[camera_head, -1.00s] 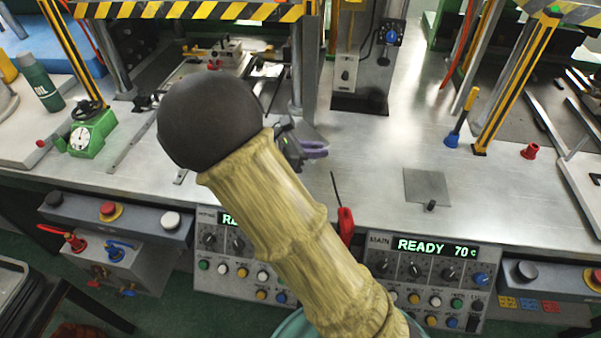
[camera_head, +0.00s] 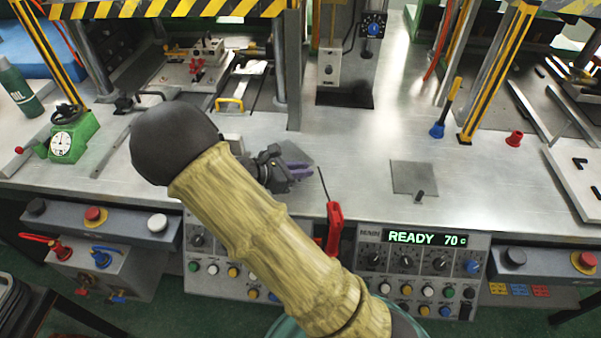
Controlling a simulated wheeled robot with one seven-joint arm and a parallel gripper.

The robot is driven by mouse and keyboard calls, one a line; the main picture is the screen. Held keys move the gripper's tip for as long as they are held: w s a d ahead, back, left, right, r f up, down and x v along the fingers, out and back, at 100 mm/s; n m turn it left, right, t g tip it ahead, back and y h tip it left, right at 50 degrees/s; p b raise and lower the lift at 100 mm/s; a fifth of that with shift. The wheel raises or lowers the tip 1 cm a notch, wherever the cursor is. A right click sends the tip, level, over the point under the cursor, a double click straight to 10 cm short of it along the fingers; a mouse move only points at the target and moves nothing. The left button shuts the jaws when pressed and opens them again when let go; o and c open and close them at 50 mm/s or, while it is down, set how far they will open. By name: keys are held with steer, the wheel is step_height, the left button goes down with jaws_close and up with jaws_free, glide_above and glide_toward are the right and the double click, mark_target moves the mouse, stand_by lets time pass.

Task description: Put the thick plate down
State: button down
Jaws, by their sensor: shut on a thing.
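My gripper (camera_head: 297,171), with purple fingers, is low over the front middle of the steel bench, partly hidden behind my arm. I cannot tell whether this plate touches the bench top. Another flat grey square plate (camera_head: 409,176) with a small dark knob at its front edge lies on the bench to the right, apart from my gripper.
A red-handled tool (camera_head: 334,225) stands at the bench's front edge, close right of my gripper. A green dial gauge (camera_head: 72,138) is at left. A grey column (camera_head: 347,55) stands behind. A blue-and-yellow tool (camera_head: 445,108) and red cap (camera_head: 514,139) are at right.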

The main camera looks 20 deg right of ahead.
steer(key=shift+f, duration=0.65)
steer(key=c, duration=1.4)
jaws_free()
steer(key=shift+w, duration=0.1)
steer(key=shift+a+r, duration=0.1)
steer(key=shift+a, duration=0.1)
steer(key=v, duration=1.1)
steer(key=shift+s+a+r, duration=0.1)
steer(key=shift+s+a, duration=0.15)
